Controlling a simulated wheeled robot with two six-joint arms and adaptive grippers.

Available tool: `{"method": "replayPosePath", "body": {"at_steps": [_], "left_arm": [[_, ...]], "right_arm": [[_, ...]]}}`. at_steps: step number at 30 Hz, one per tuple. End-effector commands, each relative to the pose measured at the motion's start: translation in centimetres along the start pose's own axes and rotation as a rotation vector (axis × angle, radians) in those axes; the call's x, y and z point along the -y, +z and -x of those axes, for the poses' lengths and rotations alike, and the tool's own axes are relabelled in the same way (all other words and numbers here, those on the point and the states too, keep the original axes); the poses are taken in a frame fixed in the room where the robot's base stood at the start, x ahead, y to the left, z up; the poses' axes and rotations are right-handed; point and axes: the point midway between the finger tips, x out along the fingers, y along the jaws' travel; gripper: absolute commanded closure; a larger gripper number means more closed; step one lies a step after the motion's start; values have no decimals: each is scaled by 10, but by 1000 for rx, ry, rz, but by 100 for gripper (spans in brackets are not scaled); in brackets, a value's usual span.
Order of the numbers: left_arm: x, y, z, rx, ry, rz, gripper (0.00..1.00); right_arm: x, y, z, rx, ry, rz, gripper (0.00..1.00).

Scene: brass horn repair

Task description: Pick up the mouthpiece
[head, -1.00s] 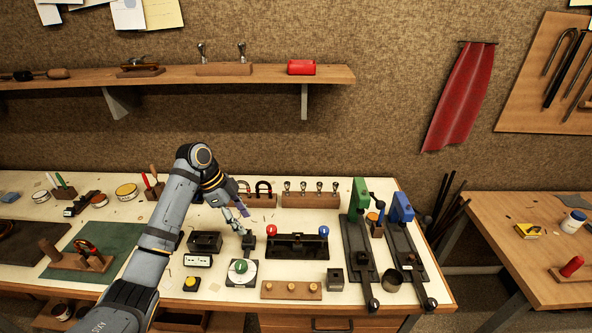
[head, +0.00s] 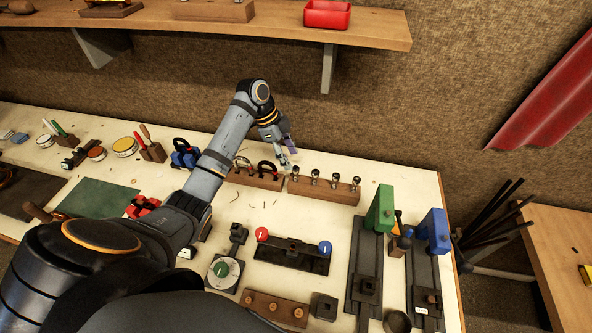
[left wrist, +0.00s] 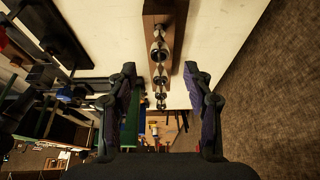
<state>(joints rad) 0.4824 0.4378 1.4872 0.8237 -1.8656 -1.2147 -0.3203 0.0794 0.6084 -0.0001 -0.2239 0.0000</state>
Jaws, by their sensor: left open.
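Several small silver mouthpieces stand in a row in a wooden rack (head: 325,190) at the back of the bench. The leftmost mouthpiece (head: 297,171) is nearest my left gripper (head: 286,160). The gripper is open and empty, just left of the rack's left end. In the left wrist view, the two fingers of my left gripper (left wrist: 161,82) stand apart on either side of the row. One mouthpiece (left wrist: 160,51) shows large there, with others lined up behind it. I cannot tell the exact gap to the fingers. My right gripper is not in view.
A wooden block with dark arched pieces (head: 258,180) stands left of the rack. A black fixture with red and blue knobs (head: 291,252) lies in front. Green (head: 380,209) and blue (head: 433,231) clamp stands are at the right. A shelf (head: 375,28) overhangs behind.

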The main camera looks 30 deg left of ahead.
Motion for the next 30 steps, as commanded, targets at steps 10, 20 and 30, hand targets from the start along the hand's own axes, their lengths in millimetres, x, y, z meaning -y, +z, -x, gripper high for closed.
{"method": "replayPosePath", "body": {"at_steps": [10,20,30], "left_arm": [[-3,0,-22,-1,4,2,49],[-4,4,-64,2,-1,-2,49],[-4,4,-64,2,-1,-2,73]], "right_arm": [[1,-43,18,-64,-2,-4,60],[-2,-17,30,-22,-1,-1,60],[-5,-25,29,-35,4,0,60]]}}
